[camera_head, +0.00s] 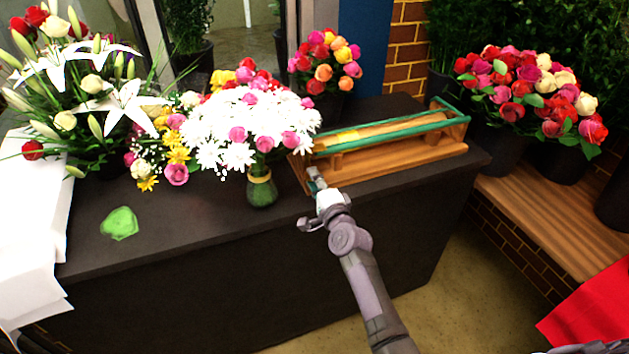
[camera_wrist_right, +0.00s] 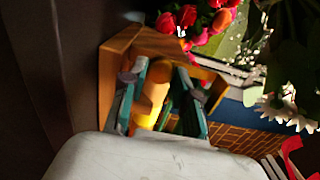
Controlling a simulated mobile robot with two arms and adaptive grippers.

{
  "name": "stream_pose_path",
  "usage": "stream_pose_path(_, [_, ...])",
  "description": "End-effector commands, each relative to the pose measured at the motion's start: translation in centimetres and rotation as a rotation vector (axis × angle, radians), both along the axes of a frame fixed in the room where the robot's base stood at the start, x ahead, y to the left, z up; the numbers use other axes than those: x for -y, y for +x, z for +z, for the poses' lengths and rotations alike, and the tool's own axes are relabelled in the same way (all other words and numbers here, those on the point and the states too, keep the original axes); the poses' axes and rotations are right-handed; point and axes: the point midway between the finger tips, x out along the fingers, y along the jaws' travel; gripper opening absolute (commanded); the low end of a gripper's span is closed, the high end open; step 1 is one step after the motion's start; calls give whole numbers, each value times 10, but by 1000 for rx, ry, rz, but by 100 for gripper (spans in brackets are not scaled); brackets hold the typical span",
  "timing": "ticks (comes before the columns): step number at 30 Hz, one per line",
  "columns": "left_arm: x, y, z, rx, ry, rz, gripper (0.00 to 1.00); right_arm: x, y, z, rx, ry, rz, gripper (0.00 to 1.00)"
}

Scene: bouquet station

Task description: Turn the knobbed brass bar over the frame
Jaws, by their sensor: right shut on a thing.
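A wooden frame (camera_head: 385,163) stands on the right end of the dark counter. A long bar (camera_head: 400,135) runs along its upper front; it looks green here, and no knob can be made out. My right gripper (camera_head: 315,175) is at the frame's front left corner, shut on the bar's near left end, though the contact is small and partly hidden. In the wrist view my right gripper (camera_wrist_right: 165,95) reaches over the wooden frame (camera_wrist_right: 150,42), and an orange roll with a yellow end (camera_wrist_right: 152,100) shows between the fingers. My left gripper is not in view.
A white bouquet in a green vase (camera_head: 262,190) stands just left of my gripper. A green lump (camera_head: 119,223) lies on the bare counter (camera_head: 190,225). White paper (camera_head: 35,225) hangs at the left. A wooden bench (camera_head: 545,215) with rose buckets is at the right.

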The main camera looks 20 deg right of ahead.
Motion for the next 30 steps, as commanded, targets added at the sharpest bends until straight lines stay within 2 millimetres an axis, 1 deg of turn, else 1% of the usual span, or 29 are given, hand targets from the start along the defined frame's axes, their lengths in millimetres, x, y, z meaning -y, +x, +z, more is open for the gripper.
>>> stream_pose_path(2, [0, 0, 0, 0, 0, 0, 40, 0, 0, 1, 1, 3, 0, 0])
stream_pose_path(3, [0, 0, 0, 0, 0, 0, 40, 0, 0, 1, 1, 3, 0, 32])
stream_pose_path(7, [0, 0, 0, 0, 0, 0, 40, 0, 0, 1, 1, 2, 0, 53])
stream_pose_path(14, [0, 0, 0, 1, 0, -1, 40, 0, 0, 0, 1, 1, 0, 54])
stream_pose_path(16, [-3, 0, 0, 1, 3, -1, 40, 0, -1, 0, 1, 1, 0, 54])
stream_pose_path(20, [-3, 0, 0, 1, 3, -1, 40, 0, -9, -1, -1, 1, 0, 54])
stream_pose_path(23, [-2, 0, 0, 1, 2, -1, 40, 1, -25, -1, -1, 2, -1, 54])
stream_pose_path(30, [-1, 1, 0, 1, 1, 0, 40, 2, -77, -2, -2, 1, 0, 54])
